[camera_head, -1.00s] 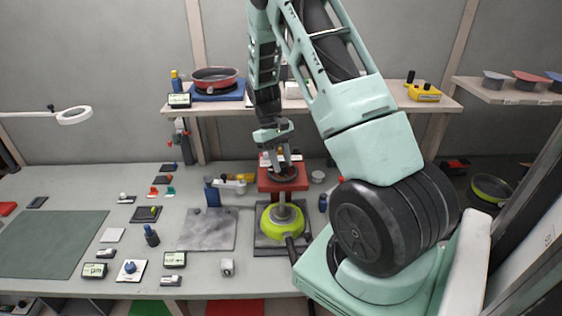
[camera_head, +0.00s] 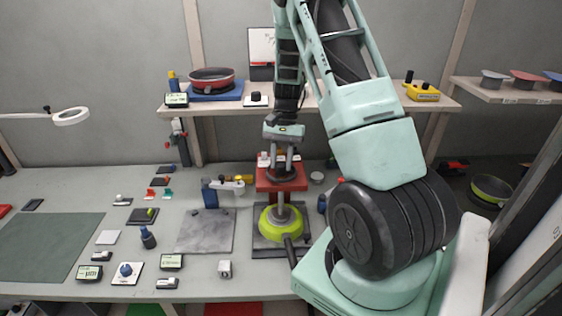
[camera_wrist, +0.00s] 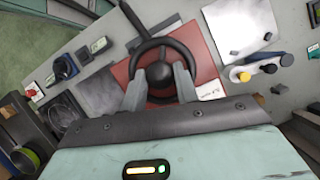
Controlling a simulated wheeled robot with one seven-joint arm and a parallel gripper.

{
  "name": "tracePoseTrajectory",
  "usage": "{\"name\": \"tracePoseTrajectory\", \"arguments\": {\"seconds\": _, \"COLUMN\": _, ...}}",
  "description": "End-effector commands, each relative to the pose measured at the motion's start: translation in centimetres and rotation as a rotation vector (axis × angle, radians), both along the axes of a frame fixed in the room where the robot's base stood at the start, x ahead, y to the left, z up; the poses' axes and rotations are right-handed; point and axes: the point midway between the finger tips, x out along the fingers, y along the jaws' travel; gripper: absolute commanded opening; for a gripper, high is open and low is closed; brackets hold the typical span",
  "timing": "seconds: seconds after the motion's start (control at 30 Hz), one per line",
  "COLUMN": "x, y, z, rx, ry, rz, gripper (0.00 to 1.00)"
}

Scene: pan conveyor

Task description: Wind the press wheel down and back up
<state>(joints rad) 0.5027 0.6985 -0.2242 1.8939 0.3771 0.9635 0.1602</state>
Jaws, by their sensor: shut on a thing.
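The press stands on the bench with a red top block (camera_head: 270,185), a grey column and a lime-green pan (camera_head: 281,225) below it, on a dark base plate. The dark press wheel (camera_head: 280,173) lies flat on top of the red block. In the wrist view the wheel (camera_wrist: 142,50) shows as a dark ring with a round hub in its middle. My gripper (camera_head: 284,160) points down over the wheel from above. In the wrist view its two grey fingers (camera_wrist: 160,86) are closed in on the hub side of the wheel, covering part of the ring.
A blue and yellow device (camera_head: 210,193) and a grey stone slab (camera_head: 206,232) are left of the press. A shelf (camera_head: 230,108) with a red pan (camera_head: 211,80) runs behind. A green mat (camera_head: 50,247) lies at far left.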

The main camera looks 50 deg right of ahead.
Motion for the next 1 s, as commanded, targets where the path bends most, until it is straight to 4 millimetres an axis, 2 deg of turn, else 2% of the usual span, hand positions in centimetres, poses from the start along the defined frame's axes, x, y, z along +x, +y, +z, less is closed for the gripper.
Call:
{"name": "tracePoseTrajectory", "arguments": {"seconds": 0.4, "x": -0.09, "y": -0.11, "z": 0.03, "rx": -0.002, "ry": -0.003, "rz": -0.244, "gripper": 0.07}}
{"name": "tracePoseTrajectory", "arguments": {"seconds": 1.0, "x": -0.14, "y": -0.11, "z": 0.05, "rx": -0.001, "ry": -0.002, "rz": -0.300, "gripper": 0.07}}
